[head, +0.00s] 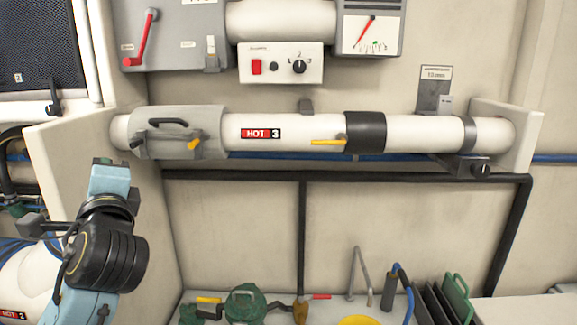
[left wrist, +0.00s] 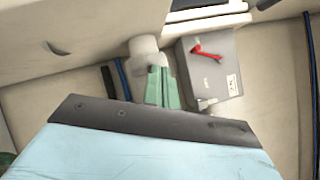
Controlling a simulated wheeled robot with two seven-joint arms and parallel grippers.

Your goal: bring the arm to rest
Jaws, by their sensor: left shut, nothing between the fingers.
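My left arm (head: 108,245), light blue with a black ribbed joint, comes up at the lower left of the head view, in front of the beige side panel. Its gripper cannot be clearly made out there. In the left wrist view the green fingers of my left gripper (left wrist: 156,88) are together, with nothing between them, beyond the dark edge of the light blue wrist. They point toward a pale pipe and a grey box, apparently without touching; the exact gap cannot be told. My right gripper is in neither view.
A white pipe (head: 295,133) marked HOT 3 with yellow levers crosses the wall. A grey box with a red lever (head: 145,38) hangs above; a grey box (left wrist: 209,65) shows in the wrist view. Green valve parts (head: 245,302) and a yellow item (head: 360,321) lie below.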

